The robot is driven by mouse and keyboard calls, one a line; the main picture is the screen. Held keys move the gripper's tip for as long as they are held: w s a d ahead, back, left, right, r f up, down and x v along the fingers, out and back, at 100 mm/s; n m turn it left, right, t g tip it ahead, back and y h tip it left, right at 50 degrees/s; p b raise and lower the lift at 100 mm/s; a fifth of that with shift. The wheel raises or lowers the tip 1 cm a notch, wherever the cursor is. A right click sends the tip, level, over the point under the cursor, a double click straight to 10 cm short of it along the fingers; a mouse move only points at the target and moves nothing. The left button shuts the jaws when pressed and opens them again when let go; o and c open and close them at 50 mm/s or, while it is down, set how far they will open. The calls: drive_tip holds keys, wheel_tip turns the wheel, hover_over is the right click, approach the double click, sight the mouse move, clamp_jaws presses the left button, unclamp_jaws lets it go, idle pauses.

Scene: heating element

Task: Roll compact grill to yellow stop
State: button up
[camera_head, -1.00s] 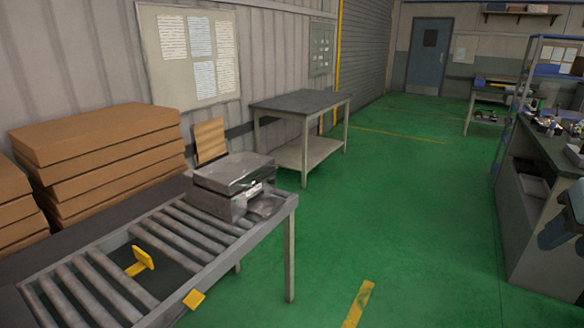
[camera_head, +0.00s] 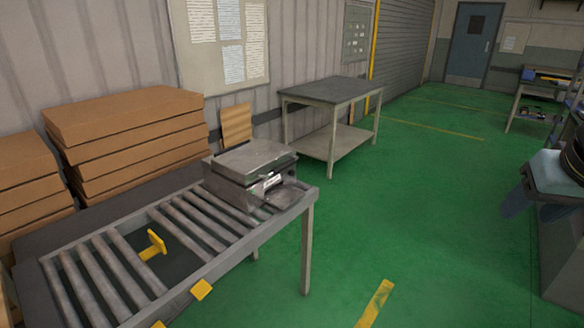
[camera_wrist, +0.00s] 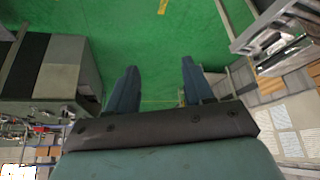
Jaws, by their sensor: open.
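The compact grill (camera_head: 248,170), a grey metal box with a lid and a pale label, rests on the roller conveyor (camera_head: 311,194) near its right end. The yellow stop (camera_head: 153,246) stands upright among the rollers, left of the grill and apart from it. My gripper (camera_head: 536,210) is open and empty at the right edge of the head view, well to the right of the conveyor. In the wrist view my gripper (camera_wrist: 158,78) has its two blue fingers spread over green floor. A grey metal shape at the upper right there may be the grill.
Yellow tabs (camera_head: 202,290) sit on the conveyor's front edge. Brown boxes (camera_head: 135,140) are stacked behind it. A grey table (camera_head: 330,90) stands beyond the conveyor. Green floor (camera_head: 430,210) between the conveyor and my arm is clear.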

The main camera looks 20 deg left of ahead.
drive_tip(key=w+a+f+n+t+y, duration=0.15)
drive_tip(key=w+a+n, duration=0.35)
drive_tip(key=w, duration=0.6)
drive_tip(key=w+a+f+n+t+y, duration=0.15)
drive_tip(key=w+a+n, duration=0.25)
drive_tip(key=w+a, duration=0.55)
drive_tip(key=w+a+f+n+t+y, duration=0.1)
drive_tip(key=w+a+f+n+t, duration=0.2)
drive_tip(key=w, duration=1)
drive_tip(key=n+t+y, duration=0.3)
drive_tip(key=n+y, duration=0.7)
drive_tip(key=n, duration=0.4)
approach(284, 168)
drive_tip(key=x, duration=0.7)
drive_tip(key=f+x, duration=0.1)
drive_tip(key=x, duration=0.3)
drive_tip(key=shift+w, duration=0.3)
clamp_jaws()
